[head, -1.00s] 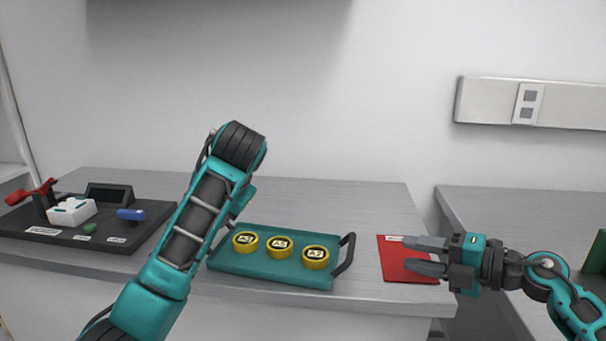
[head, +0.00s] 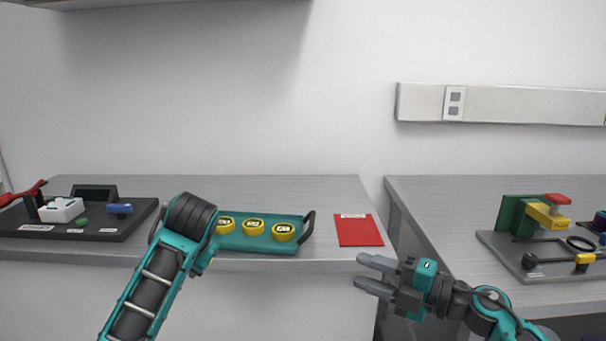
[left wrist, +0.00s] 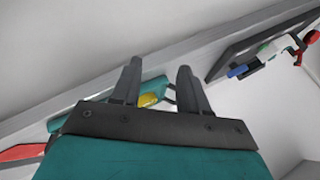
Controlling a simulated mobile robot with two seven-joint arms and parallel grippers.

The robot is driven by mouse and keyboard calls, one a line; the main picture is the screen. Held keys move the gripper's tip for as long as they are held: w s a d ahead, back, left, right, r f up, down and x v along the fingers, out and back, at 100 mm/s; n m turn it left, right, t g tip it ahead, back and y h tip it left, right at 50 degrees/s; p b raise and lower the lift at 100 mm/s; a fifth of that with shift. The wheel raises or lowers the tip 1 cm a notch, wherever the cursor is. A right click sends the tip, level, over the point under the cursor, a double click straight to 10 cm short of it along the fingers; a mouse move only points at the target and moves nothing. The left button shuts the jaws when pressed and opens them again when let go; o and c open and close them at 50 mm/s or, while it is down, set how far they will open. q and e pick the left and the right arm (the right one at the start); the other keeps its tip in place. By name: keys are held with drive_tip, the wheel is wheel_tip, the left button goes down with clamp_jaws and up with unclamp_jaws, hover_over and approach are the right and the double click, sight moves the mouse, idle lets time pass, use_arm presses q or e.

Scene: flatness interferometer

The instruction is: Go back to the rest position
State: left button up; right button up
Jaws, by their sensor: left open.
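My right gripper (head: 358,270) is open and empty, in front of the bench edge below the red mat (head: 359,231). My left arm comes up from the lower left in the head view and hides its own gripper there. In the left wrist view my left gripper (left wrist: 158,80) is open, with its two dark fingers apart and nothing between them. A teal tray (head: 262,243) with three yellow round pieces (head: 253,227) stands on the bench. My left arm covers the tray's left end.
A dark board (head: 100,228) with a white block, a blue handle and a red lever lies at the left. A grey board (head: 510,258) with a green and yellow press is on the right bench. A gap separates the benches.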

use_arm(q)
drive_tip(key=s+d+f+t+h+p, duration=0.15)
drive_tip(key=s+f, duration=0.35)
drive_tip(key=f, duration=0.5)
drive_tip(key=s+d+f+t+h, duration=0.1)
drive_tip(key=s+d+f+h, duration=0.15)
drive_tip(key=s+f, duration=0.45)
drive_tip(key=s+f+t+h, duration=0.1)
drive_tip(key=s+f, duration=0.2)
drive_tip(key=s, duration=0.4)
drive_tip(key=s+f+n+t+h, duration=0.1)
drive_tip(key=s+f, duration=0.2)
drive_tip(key=s, duration=0.5)
drive_tip(key=shift+s+d+f+h+p, duration=0.2)
drive_tip(key=shift+d+f+h+p, duration=0.15)
drive_tip(key=shift+h+p, duration=0.05)
use_arm(e)
drive_tip(key=s+d+f+m+h, duration=0.2)
drive_tip(key=s+f+m+h, duration=0.4)
drive_tip(key=s+f+m, duration=0.5)
drive_tip(key=s+d+f+m+t+h, duration=0.1)
drive_tip(key=s+d+f+m+h, duration=0.2)
drive_tip(key=s+f+m+h, duration=0.4)
drive_tip(key=s+f+m, duration=0.5)
drive_tip(key=s+m, duration=0.1)
drive_tip(key=m, duration=0.1)
drive_tip(key=shift+s+d+f+m, duration=0.15)
drive_tip(key=shift+s+d+m, duration=0.15)
drive_tip(key=shift+s+m, duration=0.1)
